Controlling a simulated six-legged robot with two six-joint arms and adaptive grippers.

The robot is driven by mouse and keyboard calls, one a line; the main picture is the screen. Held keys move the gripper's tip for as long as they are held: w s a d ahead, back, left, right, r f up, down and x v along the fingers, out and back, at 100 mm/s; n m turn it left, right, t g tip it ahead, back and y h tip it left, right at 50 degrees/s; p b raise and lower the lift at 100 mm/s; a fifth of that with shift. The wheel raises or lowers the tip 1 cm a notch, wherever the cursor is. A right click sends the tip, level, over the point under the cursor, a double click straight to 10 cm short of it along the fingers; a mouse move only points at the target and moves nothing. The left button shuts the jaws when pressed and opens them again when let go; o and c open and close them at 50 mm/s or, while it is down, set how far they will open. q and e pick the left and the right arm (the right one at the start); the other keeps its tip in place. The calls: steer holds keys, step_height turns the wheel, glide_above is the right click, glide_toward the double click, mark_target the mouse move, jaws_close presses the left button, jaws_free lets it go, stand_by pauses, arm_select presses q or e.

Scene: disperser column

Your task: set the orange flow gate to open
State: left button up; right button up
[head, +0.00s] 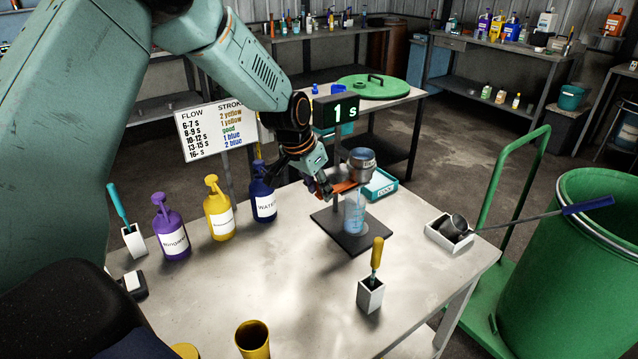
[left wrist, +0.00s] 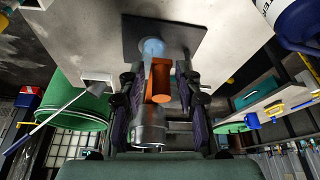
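The orange flow gate (head: 345,187) sits under a grey metal cup (head: 362,165) on a dark stand (head: 345,238). A clear beaker with bluish contents (head: 354,215) stands below it on the stand's base. My left gripper (head: 324,188) is at the gate's left end. In the left wrist view the orange gate (left wrist: 160,80) lies between the fingers of my left gripper (left wrist: 160,88), which look apart with gaps on both sides. The cup (left wrist: 150,128) shows behind it. Whether a finger touches the gate is unclear. My right gripper is not in view.
A timer (head: 338,110) reading 1 s stands behind the stand. Purple (head: 170,230), yellow (head: 219,212) and blue (head: 263,195) bottles stand at left. A yellow-handled tool in a white holder (head: 370,292) stands in front; a white tray (head: 450,234) is at right.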

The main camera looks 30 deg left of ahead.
arm_select(q)
steer(key=shift+o, duration=0.3)
steer(key=shift+w+a+r, duration=0.1)
steer(key=shift+w, duration=0.2)
steer(key=shift+r, duration=0.25)
steer(key=v, duration=1.1)
steer(key=shift+s+r, duration=0.15)
steer(key=shift+s, duration=0.05)
steer(key=shift+w, duration=0.1)
